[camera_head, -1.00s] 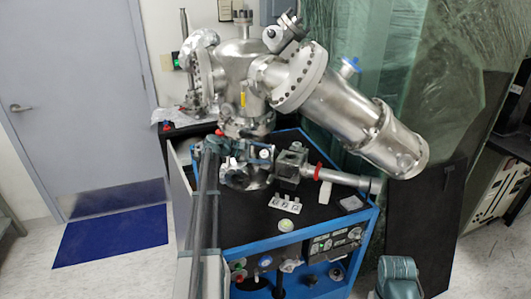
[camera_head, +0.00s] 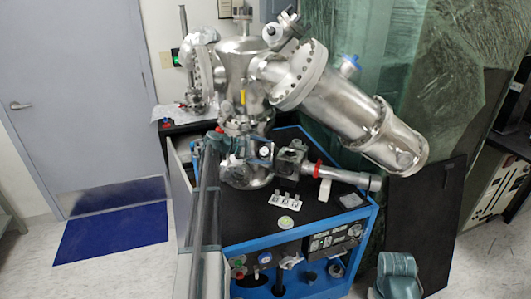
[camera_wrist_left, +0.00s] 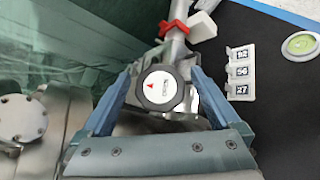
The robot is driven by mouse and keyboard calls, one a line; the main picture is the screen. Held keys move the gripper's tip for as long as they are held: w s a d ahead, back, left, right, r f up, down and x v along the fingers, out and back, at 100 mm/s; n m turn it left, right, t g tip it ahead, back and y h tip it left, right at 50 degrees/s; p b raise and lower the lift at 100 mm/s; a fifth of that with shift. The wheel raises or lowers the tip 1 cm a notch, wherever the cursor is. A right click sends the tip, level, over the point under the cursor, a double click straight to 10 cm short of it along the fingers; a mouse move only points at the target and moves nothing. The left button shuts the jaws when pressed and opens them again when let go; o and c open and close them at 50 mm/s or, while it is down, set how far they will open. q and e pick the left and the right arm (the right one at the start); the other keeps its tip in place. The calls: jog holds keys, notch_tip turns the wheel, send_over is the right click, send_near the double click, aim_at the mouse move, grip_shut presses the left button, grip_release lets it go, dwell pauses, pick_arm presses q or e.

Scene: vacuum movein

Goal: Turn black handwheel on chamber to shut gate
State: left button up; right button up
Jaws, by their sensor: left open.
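The handwheel (camera_wrist_left: 160,88) has a black rim and a white face with a red arrow and small lettering. In the wrist view it lies between the fingers of my left gripper (camera_wrist_left: 161,75), which is open, with a gap visible on each side. I cannot tell whether the fingertips reach as deep as the rim. In the head view the handwheel (camera_head: 265,151) faces me on the lower part of the steel chamber (camera_head: 243,75). My left gripper (camera_head: 228,150) is at its left, mostly hard to make out behind my arm. My right gripper is out of view.
A steel tube with a red ring (camera_head: 317,170) runs right from the chamber. A white labelled block (camera_head: 284,200) and a green-topped round piece (camera_head: 286,222) are on the black top of the blue-framed cart (camera_head: 358,232). A large steel cylinder (camera_head: 350,110) slopes overhead to the right.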

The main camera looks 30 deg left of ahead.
pick_arm(q)
jog(key=p+v, duration=0.5)
jog(key=v, duration=0.8)
jog(key=shift+s+a, duration=0.3)
jog(key=shift+r, duration=0.1)
jog(key=s+d+f+m+g+y, duration=0.1)
jog(key=s+d+f+m+g, duration=0.15)
jog(key=d, duration=0.85)
jog(key=s+d+f+m+g, duration=0.1)
jog(key=d+f+m+g, duration=0.25)
jog(key=d, duration=0.85)
jog(key=s+d+f+m+g+y, duration=0.1)
jog(key=s+d+f+m+g, duration=0.2)
jog(key=d, duration=0.8)
jog(key=s+d+f+m+y, duration=0.2)
jog(key=s+d+m+y, duration=0.2)
jog(key=s+d+m, duration=0.2)
jog(key=s+d+f+m+g+y, duration=0.1)
jog(key=s+d+f+m+y, duration=0.1)
jog(key=s+d+m+y, duration=0.2)
jog(key=shift+s+d+f+m, duration=0.15)
jog(key=shift+s+d+m, duration=1.45)
jog(key=shift+s+d, duration=2.9)
